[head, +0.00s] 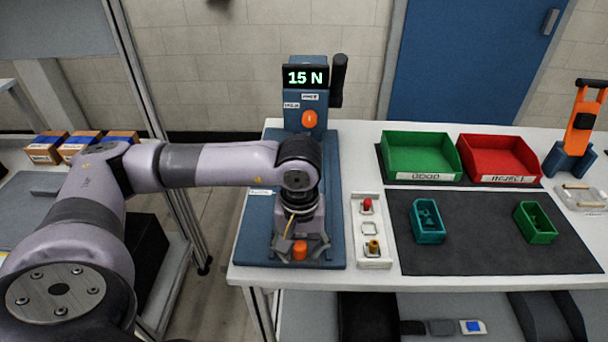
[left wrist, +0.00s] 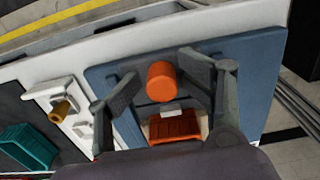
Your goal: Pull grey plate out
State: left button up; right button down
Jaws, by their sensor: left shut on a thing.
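The blue test fixture (head: 256,235) stands on the white table with its display reading 15 N. My left gripper (head: 300,246) is low over the fixture's front part. Its fingers stand on either side of an orange knob (left wrist: 161,82) in the left wrist view, and it is shut on this knob; the exact contact is hard to see. An orange block (left wrist: 175,127) with a small pale piece (left wrist: 172,112) on its edge sits in the fixture behind the knob. I cannot clearly make out a grey plate; my gripper hides part of the fixture. My right gripper is out of view.
Right of the fixture is a white button panel (head: 373,249). A dark mat (head: 475,243) holds two teal and green bins (head: 428,222) (head: 535,224). Green (head: 420,140) and red (head: 498,142) trays stand behind. The fixture's black lever (head: 339,78) rises at the back.

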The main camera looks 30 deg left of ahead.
pick_arm(q)
jog(key=shift+s+a+f, duration=0.1)
jog(key=shift+s+f, duration=0.05)
jog(key=shift+a+r+p, duration=0.15)
jog(key=shift+r+p, duration=0.55)
jog(key=shift+r, duration=0.55)
jog(key=shift+w+r+p, duration=0.2)
jog(key=shift+r+p, duration=1.1)
jog(key=shift+r, duration=1.6)
